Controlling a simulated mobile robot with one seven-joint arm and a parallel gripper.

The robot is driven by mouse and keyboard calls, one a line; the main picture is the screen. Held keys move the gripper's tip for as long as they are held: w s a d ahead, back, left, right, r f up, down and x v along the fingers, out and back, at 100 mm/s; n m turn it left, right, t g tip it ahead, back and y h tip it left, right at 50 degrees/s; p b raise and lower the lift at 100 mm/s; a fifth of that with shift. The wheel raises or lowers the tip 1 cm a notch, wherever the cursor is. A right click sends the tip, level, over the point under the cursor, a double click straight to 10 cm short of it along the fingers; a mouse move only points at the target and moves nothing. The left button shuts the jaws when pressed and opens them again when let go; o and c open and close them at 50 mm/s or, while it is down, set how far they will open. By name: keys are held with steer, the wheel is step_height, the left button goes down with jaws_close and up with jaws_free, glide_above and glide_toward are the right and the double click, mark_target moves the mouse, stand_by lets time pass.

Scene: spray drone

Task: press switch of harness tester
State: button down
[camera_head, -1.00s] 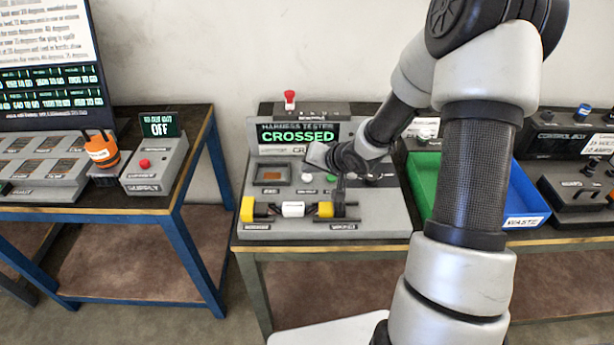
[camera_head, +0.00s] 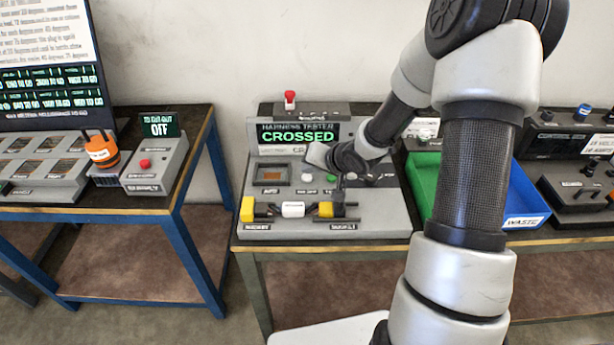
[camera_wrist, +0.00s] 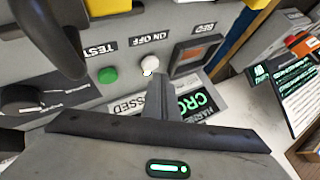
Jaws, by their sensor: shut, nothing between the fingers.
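The harness tester (camera_head: 375,215) is a grey console on the middle table. Its screen (camera_head: 298,135) reads CROSSED in green. A small white switch (camera_head: 307,178) is on its panel; in the wrist view the white switch (camera_wrist: 150,65) is beside the label ON OFF. A green button (camera_wrist: 108,75) labelled TEST is beside it. My gripper (camera_wrist: 159,78) is shut and empty, its fingertips close to the white switch in the wrist view. I cannot tell whether they touch it. My wrist hides part of the panel in the head view.
A harness with yellow end connectors and a white middle piece (camera_head: 293,209) lies across the tester's front. Green and blue bins (camera_head: 525,205) stand to the right.

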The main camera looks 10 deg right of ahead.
mark_target(309, 180)
steer(key=shift+f, duration=0.15)
steer(key=shift+f, duration=0.5)
stand_by(0.6)
steer(key=shift+r, duration=0.1)
steer(key=shift+r+p, duration=0.6)
step_height(309, 180, up, 6)
steer(key=p, duration=0.6)
stand_by(1.2)
